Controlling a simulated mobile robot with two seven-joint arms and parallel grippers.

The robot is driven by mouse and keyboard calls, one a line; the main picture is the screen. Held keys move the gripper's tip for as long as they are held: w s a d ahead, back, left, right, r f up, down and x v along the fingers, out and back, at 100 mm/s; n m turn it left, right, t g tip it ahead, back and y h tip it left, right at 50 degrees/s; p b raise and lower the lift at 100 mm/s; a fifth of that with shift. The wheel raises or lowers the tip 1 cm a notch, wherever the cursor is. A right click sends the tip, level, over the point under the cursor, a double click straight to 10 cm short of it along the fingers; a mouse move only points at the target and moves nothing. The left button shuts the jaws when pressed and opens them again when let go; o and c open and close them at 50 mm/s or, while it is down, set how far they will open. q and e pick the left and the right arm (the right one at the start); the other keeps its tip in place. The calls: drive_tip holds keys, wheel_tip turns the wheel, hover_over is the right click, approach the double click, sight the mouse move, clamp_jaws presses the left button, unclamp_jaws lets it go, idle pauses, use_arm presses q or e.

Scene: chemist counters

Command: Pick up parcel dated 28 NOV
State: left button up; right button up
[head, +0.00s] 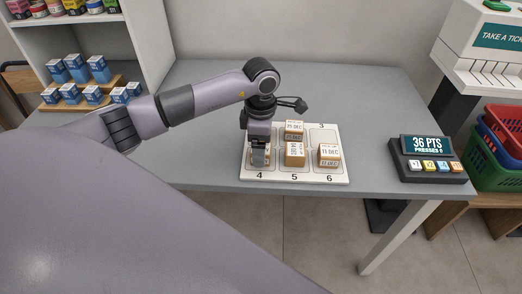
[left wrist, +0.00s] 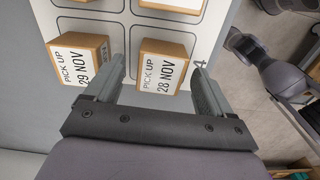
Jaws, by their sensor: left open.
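The parcel dated 28 NOV (left wrist: 163,67) is a small brown box with a white "PICK UP 28 NOV" label. In the left wrist view it lies just ahead of and between the fingers of my left gripper (left wrist: 160,85), which is open. In the head view the left gripper (head: 259,158) is low over slot 4 of the white numbered board and largely hides what stands there. A parcel dated 29 NOV (left wrist: 80,60) stands to its left in the left wrist view, outside the fingers.
The white board (head: 318,178) on the grey counter (head: 370,95) also holds a 25 DEC parcel (head: 293,131), a sideways-labelled parcel (head: 295,153) and an 11 DEC parcel (head: 329,154). A display box reading 36 PTS (head: 427,145) stands right. The counter behind the board is clear.

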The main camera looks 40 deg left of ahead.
use_arm(q)
drive_tip(key=shift+f, duration=0.7)
drive_tip(key=c, duration=1.1)
